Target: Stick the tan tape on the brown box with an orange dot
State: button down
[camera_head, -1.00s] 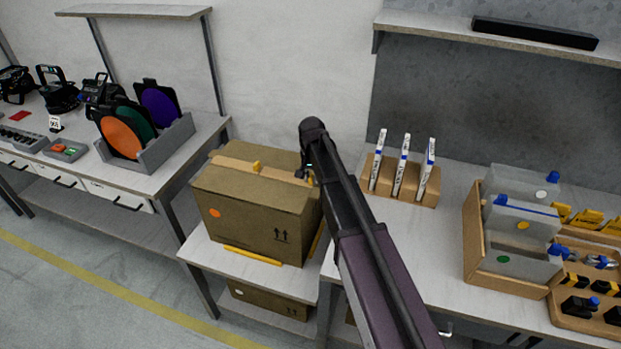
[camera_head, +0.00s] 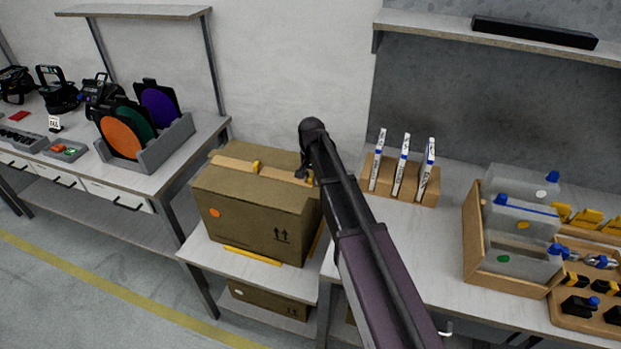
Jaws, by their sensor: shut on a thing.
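The brown box (camera_head: 248,215) stands on a low white table, with an orange dot (camera_head: 214,212) on its front face and two printed up arrows. The tan tape (camera_head: 236,165) lies as a strip along the top of the box, with a small yellow tab (camera_head: 256,167) on it. My gripper (camera_head: 305,178) is at the right end of the strip, by the box's top right edge. It is small and partly hidden by my arm, and it is shut on the tape's end.
Yellow strips (camera_head: 252,256) mark the tabletop around the box. A second box (camera_head: 268,300) sits on the shelf below. A rack of upright white items (camera_head: 402,172) stands close to the right of my arm. Colored discs (camera_head: 122,138) stand on the left bench.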

jog(key=shift+s, duration=0.1)
jog(key=c, duration=0.5)
grip_release()
jog(key=shift+c, duration=0.2)
jog(key=shift+f, duration=0.1)
